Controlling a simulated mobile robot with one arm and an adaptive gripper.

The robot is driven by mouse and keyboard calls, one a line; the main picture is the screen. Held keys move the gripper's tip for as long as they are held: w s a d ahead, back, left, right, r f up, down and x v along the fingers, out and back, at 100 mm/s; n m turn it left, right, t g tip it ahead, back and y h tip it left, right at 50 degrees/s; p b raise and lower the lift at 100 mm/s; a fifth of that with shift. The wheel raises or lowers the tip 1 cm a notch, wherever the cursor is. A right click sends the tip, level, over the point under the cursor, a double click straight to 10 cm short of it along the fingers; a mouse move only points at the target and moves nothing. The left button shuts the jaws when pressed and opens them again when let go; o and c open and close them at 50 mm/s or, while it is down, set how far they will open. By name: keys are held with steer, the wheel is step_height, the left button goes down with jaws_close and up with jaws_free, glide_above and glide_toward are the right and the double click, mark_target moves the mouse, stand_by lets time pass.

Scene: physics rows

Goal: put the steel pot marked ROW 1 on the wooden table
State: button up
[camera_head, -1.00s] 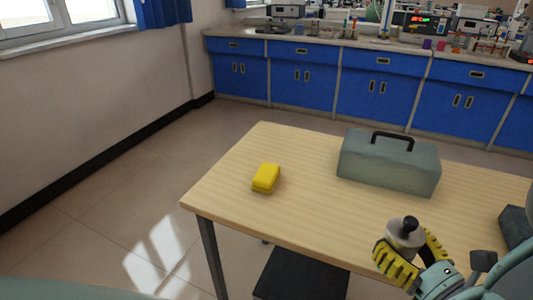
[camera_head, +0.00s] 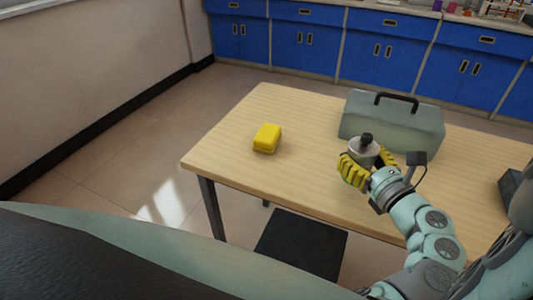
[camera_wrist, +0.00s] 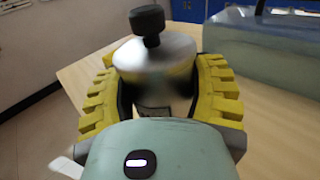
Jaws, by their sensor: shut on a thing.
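The steel pot (camera_head: 362,152) has a shiny lid with a black knob. My gripper (camera_head: 368,160) has yellow ribbed fingers and is shut on the pot's sides. In the wrist view the pot (camera_wrist: 155,60) stands upright between the two fingers, and its lower part is blurred and partly hidden. No ROW 1 marking can be read. The wooden table (camera_head: 225,150) lies below the pot. I cannot tell whether the pot's base touches the tabletop or hangs just above it.
A grey-green toolbox (camera_head: 395,122) with a black handle stands close behind the pot. A yellow block (camera_head: 267,138) lies on the left part of the table. A dark box (camera_head: 515,188) is at the right edge. The table's middle left is clear.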

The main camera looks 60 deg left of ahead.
steer(key=x, duration=0.3)
steer(key=shift+w+a, duration=0.1)
steer(key=shift+a, duration=0.15)
steer(key=shift+f+b, duration=0.9)
steer(key=shift+f, duration=0.95)
steer(key=o, duration=1.3)
steer(key=shift+w+f, duration=0.1)
steer(key=shift+f, duration=0.05)
steer(key=shift+d, duration=0.25)
steer(key=v, duration=1.1)
steer(key=shift+d, duration=0.3)
